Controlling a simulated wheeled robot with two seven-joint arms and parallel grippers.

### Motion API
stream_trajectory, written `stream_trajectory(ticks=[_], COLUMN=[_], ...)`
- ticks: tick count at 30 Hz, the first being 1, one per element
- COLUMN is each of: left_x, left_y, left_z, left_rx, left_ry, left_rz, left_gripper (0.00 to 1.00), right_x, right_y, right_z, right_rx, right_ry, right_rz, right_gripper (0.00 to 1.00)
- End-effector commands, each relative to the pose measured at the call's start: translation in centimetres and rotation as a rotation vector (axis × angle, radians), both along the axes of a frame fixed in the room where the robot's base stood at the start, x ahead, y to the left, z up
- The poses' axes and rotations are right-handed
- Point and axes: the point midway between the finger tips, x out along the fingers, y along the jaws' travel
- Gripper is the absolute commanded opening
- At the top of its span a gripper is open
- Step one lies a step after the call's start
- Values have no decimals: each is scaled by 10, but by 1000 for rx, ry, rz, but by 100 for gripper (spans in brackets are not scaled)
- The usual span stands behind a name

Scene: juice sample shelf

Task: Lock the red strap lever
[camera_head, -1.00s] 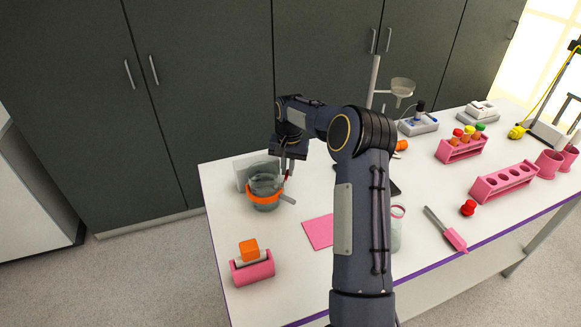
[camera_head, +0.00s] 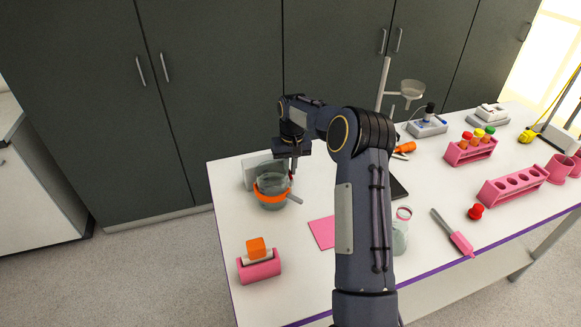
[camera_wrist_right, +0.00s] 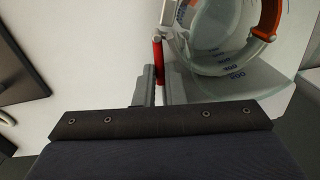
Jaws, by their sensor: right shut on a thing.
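A clear glass beaker (camera_head: 271,187) with an orange strap (camera_head: 272,197) around it stands at the left end of the table; both also show at the top of the right wrist view, the glass (camera_wrist_right: 222,45) and the strap (camera_wrist_right: 268,18). The red strap lever (camera_wrist_right: 158,60) is at the side of the beaker, and only a small red piece of it shows in the head view. My right gripper (camera_wrist_right: 157,84) is shut on the lever, with one finger on each side. In the head view the right gripper (camera_head: 293,166) is above the beaker's right side. My left gripper is out of view.
A pale block (camera_head: 250,172) stands close behind the beaker. A pink holder with an orange block (camera_head: 259,265) is in front, and a pink mat (camera_head: 321,232) lies to the right. Pink racks (camera_head: 513,185) and a stand (camera_head: 383,85) are farther right.

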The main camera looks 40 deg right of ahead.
Motion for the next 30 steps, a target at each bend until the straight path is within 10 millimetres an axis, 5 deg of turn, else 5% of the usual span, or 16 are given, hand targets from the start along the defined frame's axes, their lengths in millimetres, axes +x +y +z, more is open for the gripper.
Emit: stream_trajectory(ticks=[7,8,12,30], left_x=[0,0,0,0], left_y=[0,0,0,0], left_z=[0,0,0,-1], left_rx=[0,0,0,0], left_ry=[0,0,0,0], left_rz=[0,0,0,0], left_gripper=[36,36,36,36], right_x=[0,0,0,0], right_y=[0,0,0,1], right_z=[0,0,0,-1], right_rx=[0,0,1,6], right_ry=[1,1,1,-2], right_rz=[0,-1,-1,-53], right_gripper=[0,12,30,31])
